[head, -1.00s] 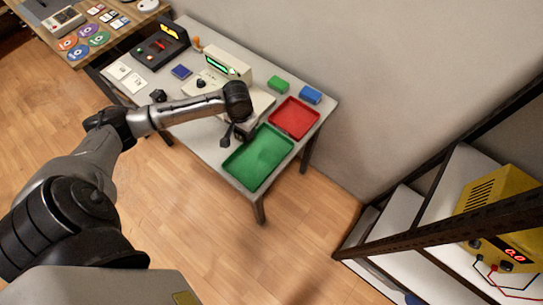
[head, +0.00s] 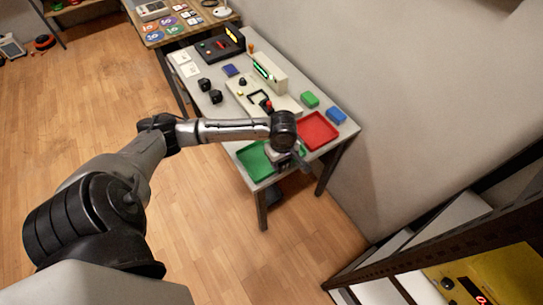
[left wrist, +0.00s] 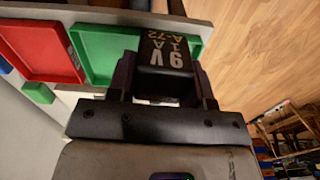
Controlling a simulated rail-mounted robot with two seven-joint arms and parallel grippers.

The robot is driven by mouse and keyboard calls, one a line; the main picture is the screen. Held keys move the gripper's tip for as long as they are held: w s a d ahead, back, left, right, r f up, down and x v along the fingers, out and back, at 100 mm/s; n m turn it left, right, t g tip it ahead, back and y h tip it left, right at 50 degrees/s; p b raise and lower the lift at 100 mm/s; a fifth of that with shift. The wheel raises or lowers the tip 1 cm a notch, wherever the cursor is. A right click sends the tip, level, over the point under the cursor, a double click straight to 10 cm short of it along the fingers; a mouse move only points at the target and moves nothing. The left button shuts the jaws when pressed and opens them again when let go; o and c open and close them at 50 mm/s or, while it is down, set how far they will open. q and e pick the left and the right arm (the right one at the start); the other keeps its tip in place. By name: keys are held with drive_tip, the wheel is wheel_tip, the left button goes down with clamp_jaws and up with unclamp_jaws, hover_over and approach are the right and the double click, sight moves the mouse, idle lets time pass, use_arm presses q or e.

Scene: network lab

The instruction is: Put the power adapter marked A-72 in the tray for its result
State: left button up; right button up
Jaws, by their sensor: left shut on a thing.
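My left gripper (left wrist: 163,82) is shut on a black power adapter (left wrist: 165,52) printed "9V 1A A-72" in the left wrist view. In the head view my left gripper (head: 292,163) is above the right part of the green tray (head: 252,163); the adapter is hard to make out there. In the left wrist view the adapter overlaps the green tray (left wrist: 100,52) near its edge. The red tray (head: 318,131) lies beside the green one and also shows in the left wrist view (left wrist: 40,48). Both trays look empty where visible. My right gripper is not in view.
Two other black adapters (head: 204,85) stand on the table's left part. A tester (head: 268,75) with a lit green display stands behind. Small green (head: 310,99) and blue (head: 336,116) blocks lie near the red tray. A dark shelf rack (head: 430,255) stands at right.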

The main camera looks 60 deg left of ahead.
use_arm(q)
drive_tip(key=shift+f, duration=0.15)
drive_tip(key=shift+n, duration=0.3)
drive_tip(key=w+a+f+b, duration=0.1)
drive_tip(key=a+f, duration=0.1)
drive_tip(key=a, duration=0.1)
drive_tip(key=w+a+f+b, duration=0.1)
drive_tip(key=a+f, duration=0.1)
drive_tip(key=a, duration=0.2)
drive_tip(key=a+f+b, duration=0.1)
drive_tip(key=a+f, duration=0.1)
drive_tip(key=a, duration=0.2)
drive_tip(key=shift+w+a+f, duration=0.1)
drive_tip(key=shift+w+f, duration=0.25)
drive_tip(key=shift+w, duration=0.05)
wheel_tip(320, 180, down, 3)
drive_tip(key=shift+f+b, duration=0.15)
drive_tip(key=shift+b, duration=0.65)
drive_tip(key=shift+f, duration=0.35)
drive_tip(key=shift+f, duration=0.1)
drive_tip(key=o, duration=1.1)
